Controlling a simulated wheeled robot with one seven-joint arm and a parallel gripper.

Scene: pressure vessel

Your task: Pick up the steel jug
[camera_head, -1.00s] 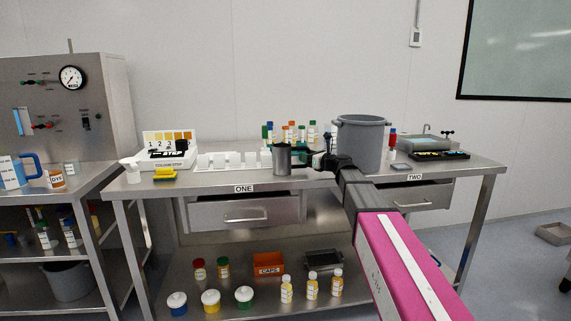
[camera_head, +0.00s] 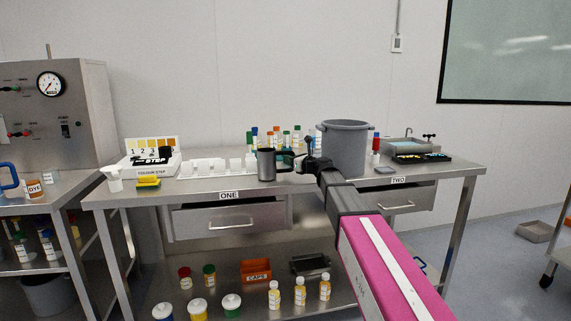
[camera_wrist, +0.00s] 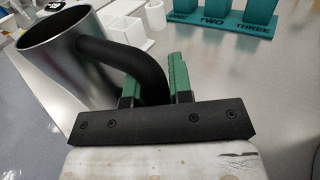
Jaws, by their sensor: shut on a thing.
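The steel jug (camera_head: 266,165) is a dark grey metal cylinder with a black handle, at the front of the steel bench in the head view. In the wrist view the jug (camera_wrist: 60,65) fills the upper left, with its open rim towards me, and looks empty inside. My gripper (camera_wrist: 155,82) has green finger pads on either side of the black handle (camera_wrist: 120,55) and is shut on it. In the head view my gripper (camera_head: 296,160) is at the jug's right side. I cannot tell whether the jug's base touches the bench top.
A large grey bucket (camera_head: 345,150) stands close to the right of my gripper. A row of white cups (camera_head: 210,168) is left of the jug, with several capped bottles (camera_head: 275,138) behind. A teal holder marked ONE, TWO, THREE (camera_wrist: 225,20) shows in the wrist view.

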